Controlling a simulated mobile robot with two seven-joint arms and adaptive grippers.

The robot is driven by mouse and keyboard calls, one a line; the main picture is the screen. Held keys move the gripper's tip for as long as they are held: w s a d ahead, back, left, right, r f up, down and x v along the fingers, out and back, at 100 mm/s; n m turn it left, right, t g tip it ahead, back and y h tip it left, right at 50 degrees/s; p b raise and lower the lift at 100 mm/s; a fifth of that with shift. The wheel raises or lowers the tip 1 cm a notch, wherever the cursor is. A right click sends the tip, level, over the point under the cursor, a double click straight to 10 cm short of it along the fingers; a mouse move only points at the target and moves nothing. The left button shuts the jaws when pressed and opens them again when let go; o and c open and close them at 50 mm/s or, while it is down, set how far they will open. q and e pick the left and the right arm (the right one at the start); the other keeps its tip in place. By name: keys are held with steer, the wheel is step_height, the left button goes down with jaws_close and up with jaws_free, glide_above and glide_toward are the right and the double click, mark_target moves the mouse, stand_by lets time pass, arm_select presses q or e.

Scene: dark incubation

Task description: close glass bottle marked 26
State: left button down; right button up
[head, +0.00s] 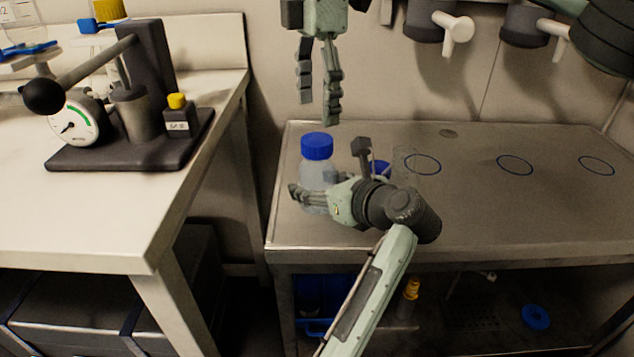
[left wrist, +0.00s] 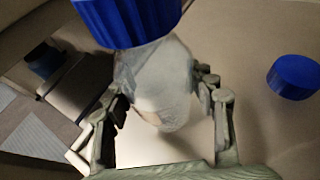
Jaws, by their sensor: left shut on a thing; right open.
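A clear bottle (head: 316,176) with a blue ridged cap (head: 317,147) on its top stands upright on the metal bench. No number is legible on it. My left gripper (head: 318,199) is shut around the bottle's body, low down. The left wrist view shows the bottle (left wrist: 160,88) between both fingers, with the blue cap (left wrist: 130,18) over its mouth; whether it is fully seated I cannot tell. My right gripper (head: 318,108) is open and empty, pointing down above the capped bottle and apart from it. A second blue cap (left wrist: 293,77) lies on the bench; my left gripper partly hides it in the head view (head: 381,168).
The metal bench (head: 470,215) has blue ring marks and free room to the right. A faint clear vessel (head: 406,165) stands just behind my left wrist. Tap-like fittings (head: 455,27) hang on the back wall. A white table (head: 190,215) with a lever press (head: 135,85) stands at left.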

step_height(320, 180, up, 6)
steer(key=shift+f, duration=0.2)
arm_select(q)
steer(key=shift+c, duration=2.3)
jaws_free()
steer(key=v, duration=1.2)
